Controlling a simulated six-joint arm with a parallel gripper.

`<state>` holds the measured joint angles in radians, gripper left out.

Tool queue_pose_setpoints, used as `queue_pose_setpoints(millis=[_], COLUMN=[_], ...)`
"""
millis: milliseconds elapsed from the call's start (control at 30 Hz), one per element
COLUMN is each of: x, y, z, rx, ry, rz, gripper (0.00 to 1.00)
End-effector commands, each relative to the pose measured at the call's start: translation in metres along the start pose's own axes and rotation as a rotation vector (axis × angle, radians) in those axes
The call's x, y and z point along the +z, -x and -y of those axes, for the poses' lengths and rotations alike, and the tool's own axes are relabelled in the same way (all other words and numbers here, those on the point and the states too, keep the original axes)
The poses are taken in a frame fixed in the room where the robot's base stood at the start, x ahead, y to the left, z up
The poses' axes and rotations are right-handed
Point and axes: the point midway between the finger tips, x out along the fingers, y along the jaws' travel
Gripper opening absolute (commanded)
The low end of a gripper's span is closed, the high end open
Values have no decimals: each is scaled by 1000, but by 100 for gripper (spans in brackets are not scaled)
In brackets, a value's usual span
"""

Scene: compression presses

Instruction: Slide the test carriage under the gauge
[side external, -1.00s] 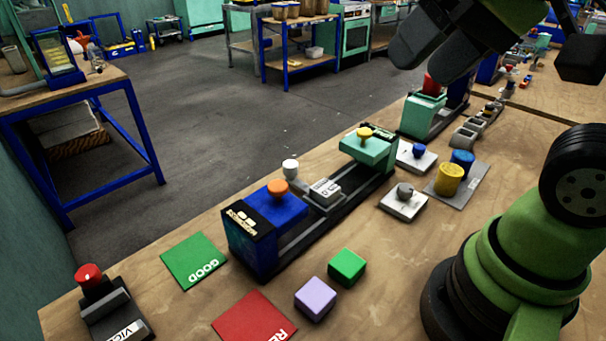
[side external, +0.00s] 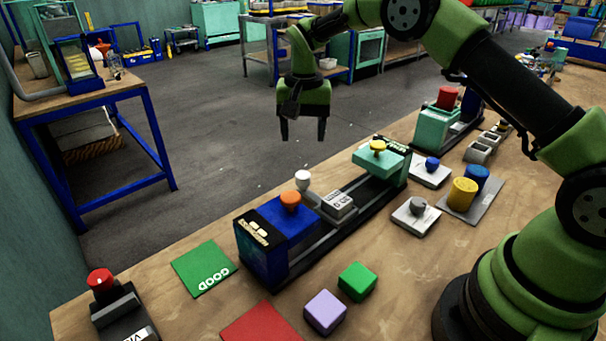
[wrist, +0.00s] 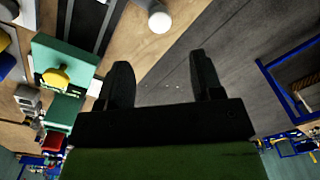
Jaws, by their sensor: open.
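A long press with a dark rail (side external: 350,215) stands on the bench. A blue block with an orange knob (side external: 290,201) is at its left end, and a mint block (side external: 376,162) with a yellow knob (side external: 378,146) at its right. Between them sits a grey unit with a small readout (side external: 337,202). A white knob (side external: 303,179) stands at the rail's far side; it also shows in the wrist view (wrist: 160,22). Which part is the carriage is not clear. My gripper (side external: 303,136) is open and empty, fingers down, above and beyond the press's far side; its fingers show in the wrist view (wrist: 163,82).
Green (side external: 204,268) and red (side external: 262,325) mats, a lilac block (side external: 325,312) and a green block (side external: 357,281) lie in front. A red-button box (side external: 118,307) is at left. Yellow and blue cylinders (side external: 463,193) stand at right. Open floor lies beyond the bench edge.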

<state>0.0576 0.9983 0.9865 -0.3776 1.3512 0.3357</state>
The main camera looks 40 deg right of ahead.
Motion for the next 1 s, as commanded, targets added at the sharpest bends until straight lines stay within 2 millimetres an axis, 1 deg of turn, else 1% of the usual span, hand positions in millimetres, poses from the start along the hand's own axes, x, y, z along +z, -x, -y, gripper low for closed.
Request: queue_pose_setpoints(millis=[33, 167, 267, 500, 600, 700, 800, 1000], x=[-1, -2, -2, -1, -1, -1, -1, -1], y=[-6, -17, -31, -76, -91, -102, -108, -109], z=[0, 0, 0, -1, -1, -1, -1, -1], rx=[7, 13, 15, 14, 13, 11, 12, 10], ry=[-6, -12, -11, -11, -11, -11, -12, -12], rz=[5, 8, 11, 9, 8, 7, 7, 5], gripper=[60, 60, 60, 60, 60, 60, 60, 60])
